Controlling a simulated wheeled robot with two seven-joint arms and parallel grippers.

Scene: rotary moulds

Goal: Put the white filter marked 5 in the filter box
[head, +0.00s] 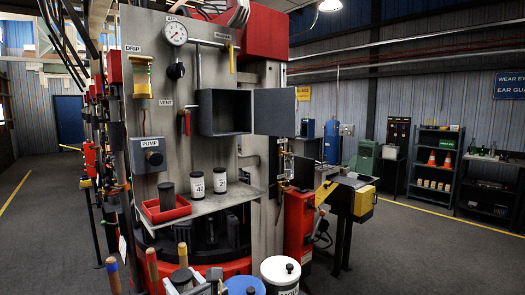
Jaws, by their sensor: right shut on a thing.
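Two white filters with black tops stand on the metal shelf (215,206): a left one (198,187) and a right one (220,181). The left one's mark looks like 40, but it is too small to be sure; the right one's mark is not readable. The filter box seems to be the grey box (224,112) on the panel. Its door (274,112) stands open to the right, and I see nothing inside. What seems to be my right gripper (206,283) is low at the bottom edge, below the shelf. What it holds is unclear. My left gripper is not in view.
A red tray (152,213) with a dark cylinder (167,195) takes up the shelf's left side. Below are wooden handles (152,268), a blue lid (245,286) and a white canister (279,275). A red cabinet (298,222) stands right of the panel.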

